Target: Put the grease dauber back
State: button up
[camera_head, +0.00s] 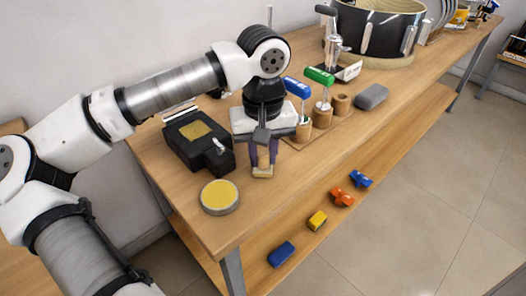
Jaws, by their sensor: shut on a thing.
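My gripper (263,161) points down over the near part of the workbench, with purple fingers shut on a small tan piece (263,172). I take this piece to be the grease dauber, but the fingers and wrist hide most of it. I cannot tell whether it touches the bench. A round tin with a yellow top (220,195) stands to the lower left of my gripper. To the right is a wooden rack with cups: one holds a blue-handled tool (298,88), one a green-handled tool (319,76). The far cup (341,103) looks empty.
A black box with a yellowish panel (193,132) stands left of my gripper. A grey rounded block (371,96) lies right of the rack. A large drum (378,28) stands farther back. Several coloured pieces, including a blue one (281,254), lie on the lower shelf.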

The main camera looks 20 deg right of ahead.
aim_at(263, 153)
jog(key=shift+f, duration=0.2)
jog(key=o, duration=0.9)
jog(key=shift+r, duration=0.1)
jog(key=shift+r, duration=0.1)
notch_tip(263, 153, up, 12)
jog(key=shift+r+p, duration=0.1)
jog(key=shift+p, duration=0.25)
